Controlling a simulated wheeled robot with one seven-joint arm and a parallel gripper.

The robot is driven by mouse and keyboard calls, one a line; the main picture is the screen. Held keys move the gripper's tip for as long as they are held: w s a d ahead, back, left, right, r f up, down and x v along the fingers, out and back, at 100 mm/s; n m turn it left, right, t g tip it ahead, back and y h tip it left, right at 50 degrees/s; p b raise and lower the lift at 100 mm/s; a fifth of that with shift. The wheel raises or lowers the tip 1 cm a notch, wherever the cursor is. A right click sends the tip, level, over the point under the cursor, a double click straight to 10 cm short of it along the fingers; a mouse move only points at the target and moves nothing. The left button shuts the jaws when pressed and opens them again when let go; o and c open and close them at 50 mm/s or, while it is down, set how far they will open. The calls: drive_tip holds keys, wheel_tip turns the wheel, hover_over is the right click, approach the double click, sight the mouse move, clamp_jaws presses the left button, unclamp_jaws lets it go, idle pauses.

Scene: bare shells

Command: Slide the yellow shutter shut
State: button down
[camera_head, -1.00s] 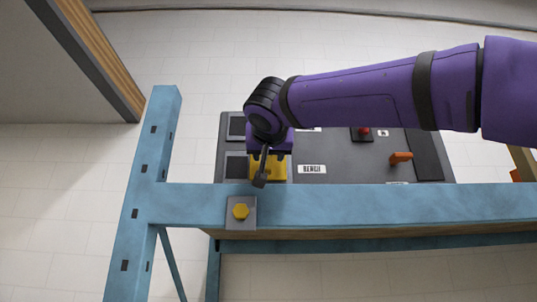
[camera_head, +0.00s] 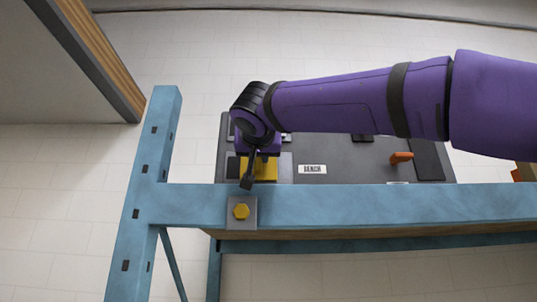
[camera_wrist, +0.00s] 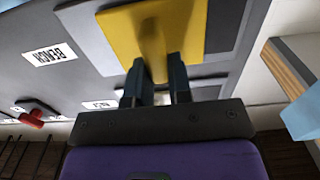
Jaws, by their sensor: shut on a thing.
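The yellow shutter (camera_head: 267,173) is a flat plate on the dark grey panel (camera_head: 340,165), near its left end. A strip of dark opening (camera_head: 232,168) shows left of the shutter. In the wrist view the yellow shutter (camera_wrist: 120,35) fills the top middle, with a dark area (camera_wrist: 220,25) to its right. My gripper (camera_wrist: 154,75) has its two dark fingers on either side of the shutter's raised yellow tab, shut on it. In the head view my gripper (camera_head: 259,157) hides part of the shutter, and the blue beam runs just in front of it.
A blue frame beam (camera_head: 350,204) crosses in front of the panel, with a yellow bolt (camera_head: 241,212) on a grey plate. A blue post (camera_head: 145,190) stands at left. A "BENCH" label (camera_head: 312,169) and an orange handle (camera_head: 401,157) are to the right. A red knob (camera_wrist: 32,119) shows in the wrist view.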

sight(242, 159)
drive_tip(key=shift+a, duration=1.9)
drive_tip(key=c, duration=1)
unclamp_jaws()
drive_tip(key=shift+a, duration=0.2)
drive_tip(key=shift+c, duration=0.2)
drive_tip(key=shift+d, duration=0.1)
drive_tip(key=s, duration=1)
drive_tip(key=shift+s+a, duration=0.2)
drive_tip(key=shift+s, duration=0.15)
